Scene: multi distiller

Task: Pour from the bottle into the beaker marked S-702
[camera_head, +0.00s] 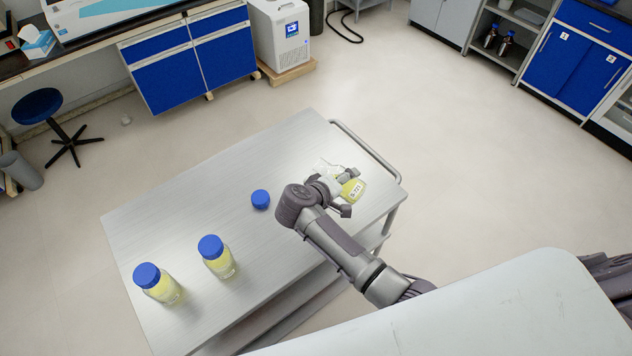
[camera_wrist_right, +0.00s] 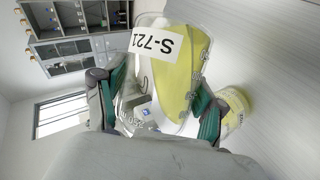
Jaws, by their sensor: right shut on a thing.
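My right gripper (camera_head: 345,192) is shut on a clear glass bottle (camera_head: 355,188) with yellow liquid and a label that reads S-721. In the right wrist view the bottle (camera_wrist_right: 190,68) lies tilted between the two green-padded fingers (camera_wrist_right: 160,108). Clear glass (camera_head: 326,168) shows beside the gripper in the head view; I cannot tell whether it is part of the bottle or a beaker. Another container with yellow content (camera_wrist_right: 236,108) stands behind one finger, partly hidden. I cannot read S-702 anywhere. My left gripper is out of view.
Two blue-capped bottles of yellow liquid stand on the steel table, one at the front left (camera_head: 160,285) and one nearer the middle (camera_head: 217,257). A loose blue cap (camera_head: 260,199) lies near my arm. The table's back left (camera_head: 200,195) is clear. A rail (camera_head: 370,150) edges its right end.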

